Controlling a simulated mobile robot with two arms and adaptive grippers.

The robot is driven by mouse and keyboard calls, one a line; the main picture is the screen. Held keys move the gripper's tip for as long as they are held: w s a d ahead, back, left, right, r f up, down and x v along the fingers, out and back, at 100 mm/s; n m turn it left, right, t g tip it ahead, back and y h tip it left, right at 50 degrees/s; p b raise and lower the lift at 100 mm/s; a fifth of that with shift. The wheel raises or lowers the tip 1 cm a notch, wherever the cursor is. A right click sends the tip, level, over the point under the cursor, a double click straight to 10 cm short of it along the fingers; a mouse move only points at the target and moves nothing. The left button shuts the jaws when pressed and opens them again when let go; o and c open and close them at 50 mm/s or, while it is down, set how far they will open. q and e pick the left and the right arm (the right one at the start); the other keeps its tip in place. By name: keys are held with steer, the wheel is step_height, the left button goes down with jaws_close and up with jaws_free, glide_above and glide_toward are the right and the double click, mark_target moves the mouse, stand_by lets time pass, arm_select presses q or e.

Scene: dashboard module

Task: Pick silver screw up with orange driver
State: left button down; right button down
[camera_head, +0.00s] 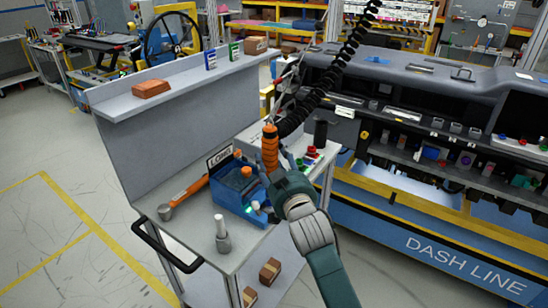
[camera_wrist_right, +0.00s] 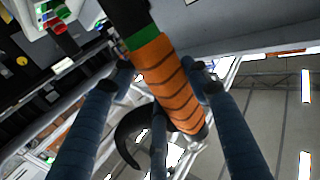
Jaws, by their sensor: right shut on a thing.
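My right gripper (camera_head: 277,168) is over the grey cart and is shut on the orange driver (camera_head: 269,148). The driver's ribbed orange handle stands nearly upright, with a black coiled cord above it. In the right wrist view the orange driver (camera_wrist_right: 168,82) lies between the dark blue fingers of the right gripper (camera_wrist_right: 160,75), with a green band and a black part at its upper end. A blue bin (camera_head: 232,205) on the cart top, just left of the gripper, holds small parts. I cannot pick out the silver screw among them. My left gripper is not in view.
The cart's top (camera_head: 190,222) also carries a long orange-handled tool (camera_head: 186,193) and a grey cylinder with a white rod (camera_head: 222,240). A raised shelf (camera_head: 185,80) runs behind. The blue dash line (camera_head: 430,235) stands close on the right. Open floor lies left.

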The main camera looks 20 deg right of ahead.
mark_target(275, 153)
stand_by(0.8)
steer(key=shift+f, duration=0.85)
stand_by(1.4)
steer(key=shift+a+r, duration=0.1)
steer(key=shift+r+p, duration=2.2)
steer(key=shift+r, duration=0.05)
steer(key=shift+f, duration=0.1)
